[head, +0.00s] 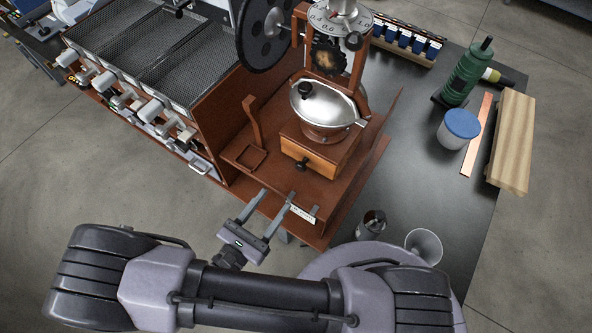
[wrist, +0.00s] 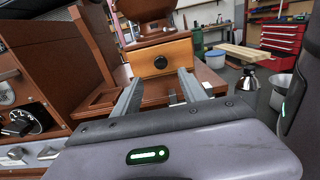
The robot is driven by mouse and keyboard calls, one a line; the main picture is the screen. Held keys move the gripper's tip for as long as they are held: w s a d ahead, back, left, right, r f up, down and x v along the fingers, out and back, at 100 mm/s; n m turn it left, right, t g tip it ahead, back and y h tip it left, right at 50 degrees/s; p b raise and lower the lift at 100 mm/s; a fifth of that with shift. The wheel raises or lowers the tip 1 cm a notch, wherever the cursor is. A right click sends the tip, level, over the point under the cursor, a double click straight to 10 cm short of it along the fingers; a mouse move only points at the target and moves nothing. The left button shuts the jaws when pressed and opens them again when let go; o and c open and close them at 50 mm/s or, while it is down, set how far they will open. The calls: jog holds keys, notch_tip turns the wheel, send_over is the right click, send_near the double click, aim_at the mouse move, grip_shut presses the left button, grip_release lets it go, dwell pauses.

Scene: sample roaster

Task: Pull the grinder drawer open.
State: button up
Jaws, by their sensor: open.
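The grinder (head: 325,105) stands on a brown shelf, with a silver bowl-shaped lid above a wooden box. Its drawer (head: 309,156) is the light wooden front of that box, with a dark round knob (head: 302,164). The drawer looks shut. In the wrist view the drawer front (wrist: 172,54) faces me, and its knob (wrist: 160,62) shows between and beyond my fingers. My gripper (head: 277,201) is open and empty, in front of the drawer and short of the knob. In the wrist view my gripper's fingers (wrist: 160,88) stand apart on either side of the knob.
A brown bracket (head: 252,130) rises left of the grinder, beside the roaster's side wall. A small white label (head: 302,214) is on the shelf's front edge. A metal canister (head: 374,222) and a funnel (head: 424,246) stand to the right. The dark table there is partly clear.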

aim_at(299, 168)
jog(key=b+x, duration=0.1)
jog(key=x, duration=0.9)
jog(key=shift+w+d, duration=0.15)
jog(key=shift+d, duration=0.1)
grip_shut()
dwell(0.8)
